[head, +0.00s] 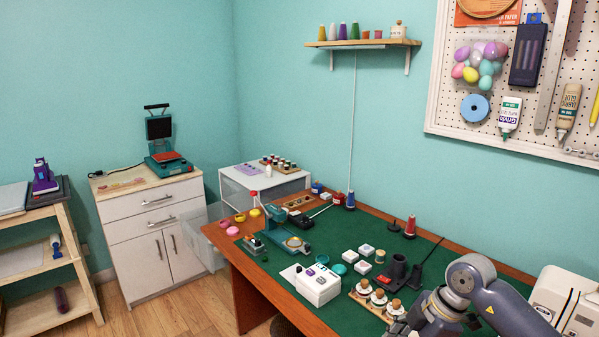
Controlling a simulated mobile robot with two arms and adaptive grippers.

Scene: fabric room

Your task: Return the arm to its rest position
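One of my arms (478,277) shows at the lower right, over the near right part of the green-topped table (335,238). It looks like my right arm. It bends at a grey joint, and one link runs down and left to the bottom edge of the picture. No gripper fingers can be made out there. My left arm and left gripper are not in view.
Close to the arm are a wooden holder with corked jars (378,298), a black device (396,268) and a white machine (563,300). A white box (318,285) and a teal press (275,225) stand further left. Floor is free at the lower left.

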